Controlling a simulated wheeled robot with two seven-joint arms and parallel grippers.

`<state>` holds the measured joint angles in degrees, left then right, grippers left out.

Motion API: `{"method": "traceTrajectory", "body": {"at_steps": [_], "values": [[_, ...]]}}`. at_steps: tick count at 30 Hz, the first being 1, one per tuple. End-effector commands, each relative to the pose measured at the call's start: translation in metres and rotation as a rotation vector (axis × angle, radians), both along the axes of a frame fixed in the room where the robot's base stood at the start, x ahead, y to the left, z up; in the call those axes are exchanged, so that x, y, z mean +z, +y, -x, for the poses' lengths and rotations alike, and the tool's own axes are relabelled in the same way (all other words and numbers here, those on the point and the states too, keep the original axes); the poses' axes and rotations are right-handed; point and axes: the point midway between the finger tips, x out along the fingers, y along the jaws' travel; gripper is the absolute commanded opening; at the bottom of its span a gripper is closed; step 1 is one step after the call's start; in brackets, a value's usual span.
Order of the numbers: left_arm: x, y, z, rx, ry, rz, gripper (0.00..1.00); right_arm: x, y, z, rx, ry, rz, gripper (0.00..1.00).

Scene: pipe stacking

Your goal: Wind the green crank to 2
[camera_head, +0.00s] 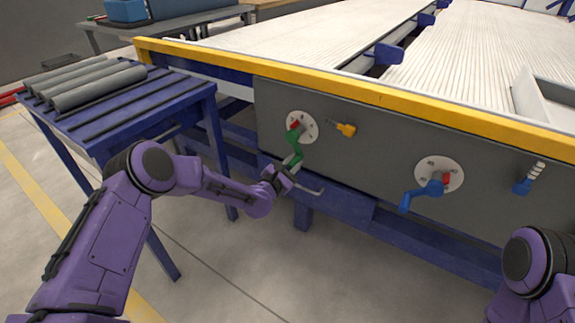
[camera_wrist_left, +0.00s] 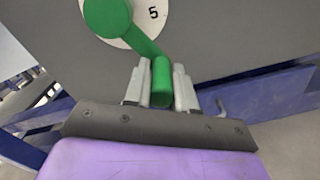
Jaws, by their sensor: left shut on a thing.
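The green crank (camera_head: 295,146) sits on a white round dial (camera_head: 309,124) on the grey panel, with a red pointer (camera_head: 294,124) at the dial's upper left. Its arm hangs down, the handle at the lower end. My left gripper (camera_head: 285,172) is at the handle, below the dial. In the left wrist view the green handle (camera_wrist_left: 161,84) stands between the two grey fingers (camera_wrist_left: 160,90), which are shut on it. The crank's hub (camera_wrist_left: 106,14) and a 5 on the dial show there. The other dial marks are too small to read. My right gripper is out of view.
A yellow knob (camera_head: 346,129) sticks out right of the green dial. A blue crank (camera_head: 426,191) on its own dial and a blue knob (camera_head: 522,186) are farther right. A blue table (camera_head: 121,117) with several grey pipes (camera_head: 97,88) stands at left.

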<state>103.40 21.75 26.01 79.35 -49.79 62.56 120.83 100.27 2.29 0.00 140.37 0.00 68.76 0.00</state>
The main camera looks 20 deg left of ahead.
Motion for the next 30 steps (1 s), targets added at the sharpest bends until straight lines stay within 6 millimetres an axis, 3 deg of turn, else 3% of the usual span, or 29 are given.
{"method": "traceTrajectory", "body": {"at_steps": [15, 30], "values": [[0.018, -0.026, 0.007, -0.001, 0.116, 0.422, 0.00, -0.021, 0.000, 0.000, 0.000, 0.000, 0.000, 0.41], [0.029, -0.033, 0.009, -0.001, 0.163, 0.589, 0.00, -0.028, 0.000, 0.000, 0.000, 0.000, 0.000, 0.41]]}}
